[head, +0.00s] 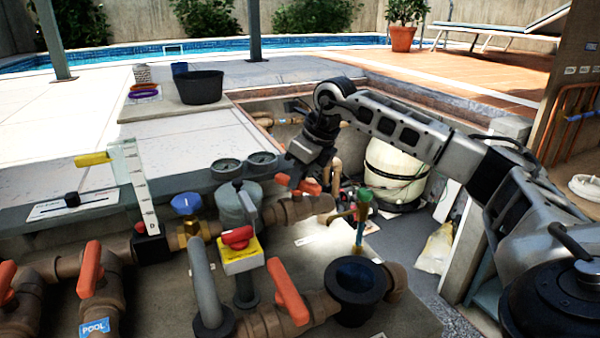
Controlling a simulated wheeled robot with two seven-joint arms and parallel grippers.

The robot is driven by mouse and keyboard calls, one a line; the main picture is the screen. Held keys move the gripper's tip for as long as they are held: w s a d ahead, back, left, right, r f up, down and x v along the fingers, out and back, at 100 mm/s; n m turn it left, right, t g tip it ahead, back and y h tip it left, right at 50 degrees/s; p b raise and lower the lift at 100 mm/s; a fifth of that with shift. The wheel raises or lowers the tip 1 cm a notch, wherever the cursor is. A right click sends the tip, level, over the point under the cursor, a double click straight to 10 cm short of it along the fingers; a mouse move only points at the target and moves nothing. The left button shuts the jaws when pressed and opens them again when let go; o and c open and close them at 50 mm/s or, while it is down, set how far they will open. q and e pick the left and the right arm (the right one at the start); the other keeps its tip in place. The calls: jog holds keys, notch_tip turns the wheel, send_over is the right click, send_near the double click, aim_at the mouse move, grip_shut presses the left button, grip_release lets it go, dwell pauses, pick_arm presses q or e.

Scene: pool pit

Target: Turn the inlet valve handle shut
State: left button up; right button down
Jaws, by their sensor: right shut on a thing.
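My right gripper (297,184) reaches down from the upper right over the pipework. It is shut on an orange valve handle (312,187), just above a brown horizontal pipe (300,209). The fingers hide part of the handle, so its exact angle is hard to tell. No label reading inlet is legible on this valve. My left gripper is not in view.
Other orange handles stand in front (288,290) and at the left (90,269). A red knob on a yellow box (240,256), a grey curved pipe (203,280) and a green-topped tap (363,196) are close by. A cream tank (395,172) stands behind.

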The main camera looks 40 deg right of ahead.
jog(key=m+h, duration=0.1)
jog(key=m, duration=0.2)
jog(key=m+h, duration=0.1)
jog(key=m, duration=0.2)
jog(key=shift+a+m+h, duration=0.2)
jog(key=shift+m+h, duration=0.1)
dwell(0.4)
jog(key=c, duration=1.3)
grip_release()
jog(key=v, duration=1.6)
jog(key=shift+w, duration=0.1)
